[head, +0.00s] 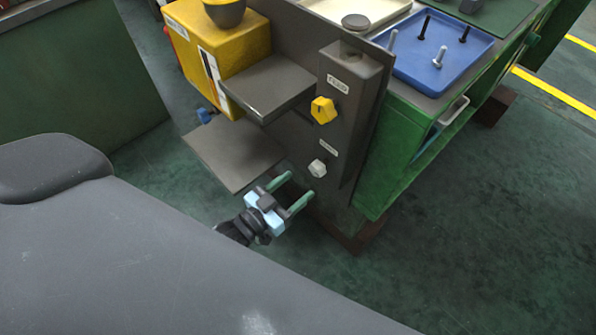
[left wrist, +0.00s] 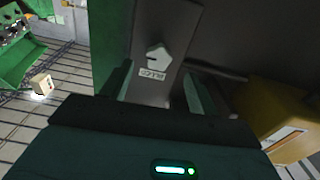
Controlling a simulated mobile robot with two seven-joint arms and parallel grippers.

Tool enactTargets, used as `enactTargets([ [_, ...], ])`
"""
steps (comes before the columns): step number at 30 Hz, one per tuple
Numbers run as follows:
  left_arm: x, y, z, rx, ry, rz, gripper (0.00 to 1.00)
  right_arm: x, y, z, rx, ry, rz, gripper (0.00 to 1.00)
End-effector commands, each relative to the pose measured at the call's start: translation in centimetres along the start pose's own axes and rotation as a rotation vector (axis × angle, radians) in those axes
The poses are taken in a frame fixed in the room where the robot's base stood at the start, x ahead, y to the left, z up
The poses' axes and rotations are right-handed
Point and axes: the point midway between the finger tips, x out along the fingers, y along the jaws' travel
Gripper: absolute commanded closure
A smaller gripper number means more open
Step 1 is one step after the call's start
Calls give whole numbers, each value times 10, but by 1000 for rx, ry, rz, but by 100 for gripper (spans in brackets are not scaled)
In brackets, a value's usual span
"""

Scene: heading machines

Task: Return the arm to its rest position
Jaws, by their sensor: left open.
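My left gripper (head: 300,185) is open and empty. Its two green fingers point toward the grey machine panel (head: 352,110), just below and left of a white knob (head: 318,168). A yellow knob (head: 323,110) sits higher on the same panel. In the left wrist view the two fingers (left wrist: 160,90) stand apart, and a pale knob (left wrist: 157,56) with a label under it shows between and beyond them. I see no contact between fingers and knob. My right gripper is not in view.
A grey plate (head: 232,155) juts out close to the gripper, with a second shelf (head: 266,87) above it. A yellow box (head: 215,55) stands at the upper left. A blue tray with bolts (head: 455,70) lies on the green cabinet (head: 400,140). The floor at right is clear.

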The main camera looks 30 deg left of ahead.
Motion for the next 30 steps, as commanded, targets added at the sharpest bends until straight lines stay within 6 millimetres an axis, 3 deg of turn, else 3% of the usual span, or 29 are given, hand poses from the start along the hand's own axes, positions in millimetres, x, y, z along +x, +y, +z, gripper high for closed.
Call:
enactTargets([
  [8,-1,1,0,-1,-4,-1,40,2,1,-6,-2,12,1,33],
  [13,-26,11,5,-14,-84,-22,40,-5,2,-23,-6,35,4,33],
  [21,-124,45,9,-47,-379,-90,40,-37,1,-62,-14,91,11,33],
  [30,-230,75,-12,-61,-669,-140,40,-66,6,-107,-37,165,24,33],
])
